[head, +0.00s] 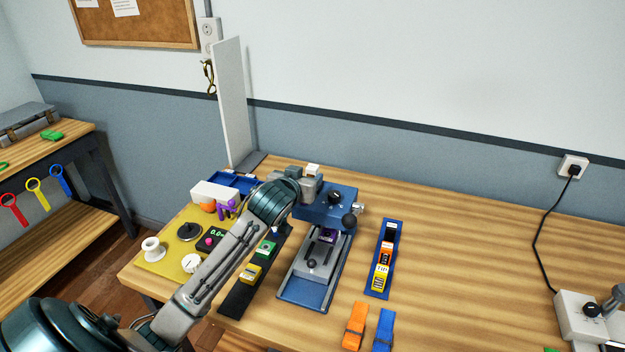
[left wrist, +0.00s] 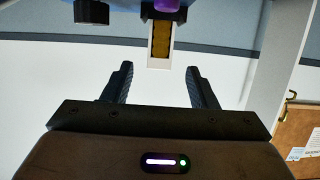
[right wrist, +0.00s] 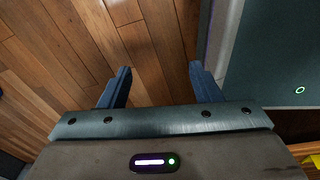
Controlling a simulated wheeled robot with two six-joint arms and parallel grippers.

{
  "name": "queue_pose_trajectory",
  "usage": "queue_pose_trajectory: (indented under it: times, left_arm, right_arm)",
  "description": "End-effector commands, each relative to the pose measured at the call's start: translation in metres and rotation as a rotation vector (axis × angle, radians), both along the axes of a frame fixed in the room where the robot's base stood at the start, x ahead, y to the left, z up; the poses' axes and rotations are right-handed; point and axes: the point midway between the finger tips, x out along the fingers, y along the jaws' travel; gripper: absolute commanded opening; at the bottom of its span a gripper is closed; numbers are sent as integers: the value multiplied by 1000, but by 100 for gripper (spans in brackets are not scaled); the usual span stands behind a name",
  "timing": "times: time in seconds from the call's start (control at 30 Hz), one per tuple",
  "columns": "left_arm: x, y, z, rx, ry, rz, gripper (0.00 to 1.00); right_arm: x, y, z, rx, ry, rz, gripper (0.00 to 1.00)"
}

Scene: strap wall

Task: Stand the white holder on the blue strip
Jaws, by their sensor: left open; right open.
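A small white block (head: 313,169) shows just behind my left gripper (head: 311,186) in the head view; it is the likeliest white holder, though partly hidden. In the left wrist view a white-framed piece with a yellow-brown middle (left wrist: 160,42) lies ahead of the open, empty fingers (left wrist: 158,78); I cannot tell if it is the same thing. The long narrow blue strip (head: 373,283) lies on the table right of the blue machine, with orange and yellow pieces on it and a dark far end. My right gripper (right wrist: 160,80) is open and empty above the wooden floor.
The blue machine (head: 320,212) stands beside my left gripper. A yellow mat (head: 160,264) with several small items and a white box (head: 214,192) lie to the left. Orange (head: 354,328) and blue (head: 383,328) straps lie in front.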

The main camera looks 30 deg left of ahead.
Motion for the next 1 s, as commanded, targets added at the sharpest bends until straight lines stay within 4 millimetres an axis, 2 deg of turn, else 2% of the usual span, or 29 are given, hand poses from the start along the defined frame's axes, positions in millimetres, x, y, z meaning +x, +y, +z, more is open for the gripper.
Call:
queue_pose_trajectory:
  times: [0.07, 0.17, 0.27, 0.4, 0.5, 0.63, 0.87, 1.0]
  left_arm:
    - [8, 1, -1, -3, -1, 0, 53]
    - [13, 2, -3, -1, -1, -1, 53]
    - [22, 5, -4, -2, 1, 1, 53]
    - [41, 10, -7, -3, 0, 1, 53]
    - [52, 13, -13, -3, -1, 0, 53]
    - [59, 15, -17, -1, -1, -1, 53]
    - [59, 15, -18, 0, -2, -1, 53]
    - [59, 15, -18, 0, -2, -1, 25]
  right_arm:
    - [16, 9, 4, 10, -22, -2, 58]
    - [22, 11, 6, 12, -29, -3, 58]
    - [17, 6, 12, 7, -20, -2, 58]
    - [-5, -2, 25, -2, 6, 0, 58]
    - [-16, -6, 27, -6, 21, 1, 58]
    - [-14, -7, 28, -8, 19, 2, 58]
    - [2, -6, 28, -7, -2, 2, 58]
    - [3, -4, 28, -4, -4, 1, 58]
